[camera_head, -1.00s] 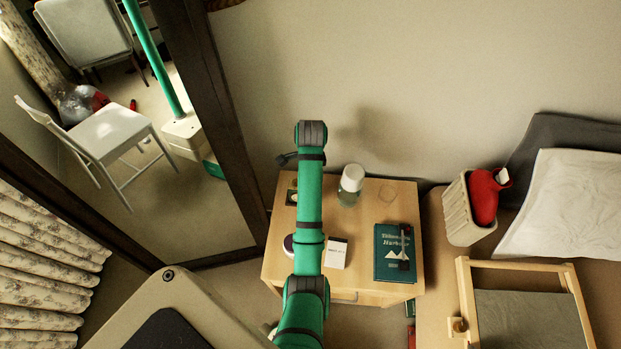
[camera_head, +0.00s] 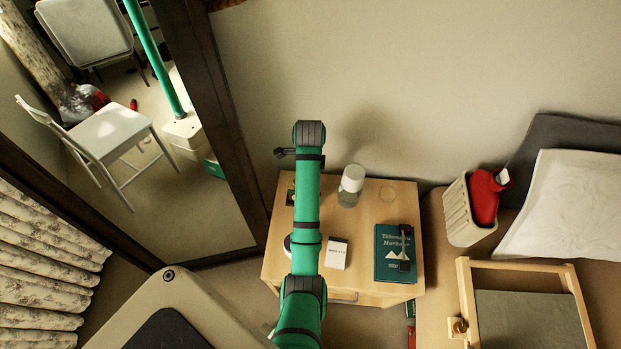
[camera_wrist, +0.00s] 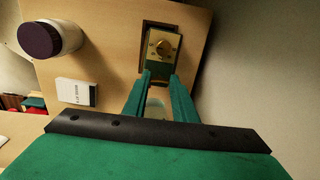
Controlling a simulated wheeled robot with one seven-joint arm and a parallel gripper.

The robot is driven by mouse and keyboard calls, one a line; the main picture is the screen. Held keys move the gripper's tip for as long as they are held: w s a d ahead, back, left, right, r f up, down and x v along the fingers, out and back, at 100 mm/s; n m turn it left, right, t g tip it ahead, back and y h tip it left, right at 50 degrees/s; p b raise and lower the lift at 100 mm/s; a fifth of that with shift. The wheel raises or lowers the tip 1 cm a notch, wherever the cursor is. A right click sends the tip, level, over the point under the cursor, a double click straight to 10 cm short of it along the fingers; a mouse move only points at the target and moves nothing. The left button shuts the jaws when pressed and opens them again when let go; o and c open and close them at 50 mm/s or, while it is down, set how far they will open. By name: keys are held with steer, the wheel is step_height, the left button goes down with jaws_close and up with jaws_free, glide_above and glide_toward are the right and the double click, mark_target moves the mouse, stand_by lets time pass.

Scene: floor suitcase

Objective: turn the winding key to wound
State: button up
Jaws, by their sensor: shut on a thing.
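A small brass-coloured box (camera_wrist: 151,37) with a round gold winding key (camera_wrist: 164,46) on its face stands on the wooden nightstand (camera_head: 372,205). In the wrist view it sits just beyond my fingertips. My gripper (camera_wrist: 162,76) has its two green fingers at the box, a little apart, closed on the winding key; the exact contact is hard to see. In the head view my arm hides the gripper and most of the box (camera_head: 290,193), with only a dark edge showing left of the arm.
On the nightstand are a white-capped clear jar (camera_head: 350,186), a small white card box (camera_head: 336,253), a green book (camera_head: 395,254) and a purple-lidded white jar (camera_wrist: 45,39). A mirror (camera_head: 190,190) stands left and a wall (camera_head: 420,80) rises behind.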

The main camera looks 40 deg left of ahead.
steer(key=o, duration=0.8)
steer(key=shift+n, duration=0.3)
